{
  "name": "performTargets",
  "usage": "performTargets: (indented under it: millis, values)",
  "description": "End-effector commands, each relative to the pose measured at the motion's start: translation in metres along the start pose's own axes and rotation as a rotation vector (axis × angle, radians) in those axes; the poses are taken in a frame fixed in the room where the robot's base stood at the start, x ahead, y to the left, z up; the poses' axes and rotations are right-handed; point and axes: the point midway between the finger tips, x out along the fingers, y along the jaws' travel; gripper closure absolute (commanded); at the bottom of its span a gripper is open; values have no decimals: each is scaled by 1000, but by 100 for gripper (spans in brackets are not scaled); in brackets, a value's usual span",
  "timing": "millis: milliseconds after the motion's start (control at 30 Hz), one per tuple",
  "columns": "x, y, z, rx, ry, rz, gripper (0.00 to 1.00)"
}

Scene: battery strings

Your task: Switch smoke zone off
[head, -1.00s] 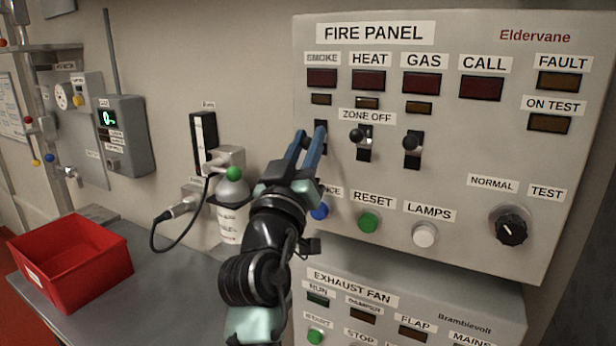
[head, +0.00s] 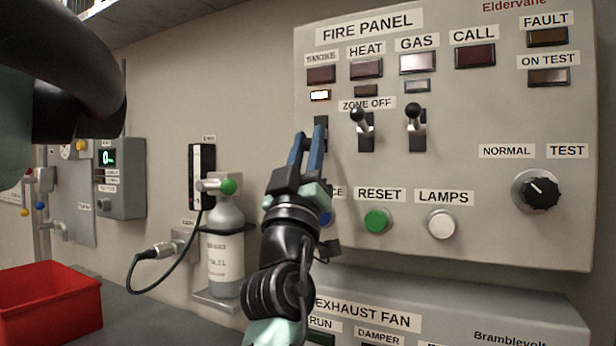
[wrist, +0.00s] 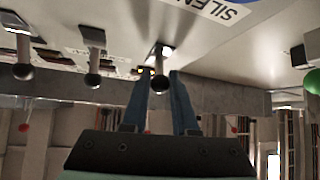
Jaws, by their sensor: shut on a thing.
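The grey fire panel (head: 460,120) fills the right of the head view. The smoke zone-off switch (head: 320,126) is the leftmost of three in the ZONE OFF row; its lever is hidden there behind my fingers. My gripper (head: 307,138) is at this switch. In the wrist view my gripper (wrist: 160,74) is shut on the smoke lever (wrist: 160,85), whose dark ball shows between the blue fingers. The small lamp (head: 320,95) under SMOKE is lit. The heat lever (head: 358,115) and gas lever (head: 414,111) stand free to the right, pointing upward.
Below the switches are a green RESET button (head: 378,220), a white LAMPS button (head: 441,224) and a blue button (head: 327,217) partly behind my gripper. A black knob (head: 537,190) sits at right. A gas bottle (head: 226,250) and red bin (head: 50,302) are left.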

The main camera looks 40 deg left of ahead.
Motion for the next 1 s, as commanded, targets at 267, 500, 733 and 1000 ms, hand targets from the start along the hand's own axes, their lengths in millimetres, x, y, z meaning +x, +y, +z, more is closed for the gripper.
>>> performTargets:
  millis: [267,500,733,1000]
  values:
    - [-4,-2,5,-8,44,8,100]
    - [-2,-2,5,-12,55,10,100]
    - [-2,-2,4,-12,56,10,100]
    - [-2,-1,4,-12,56,10,44]
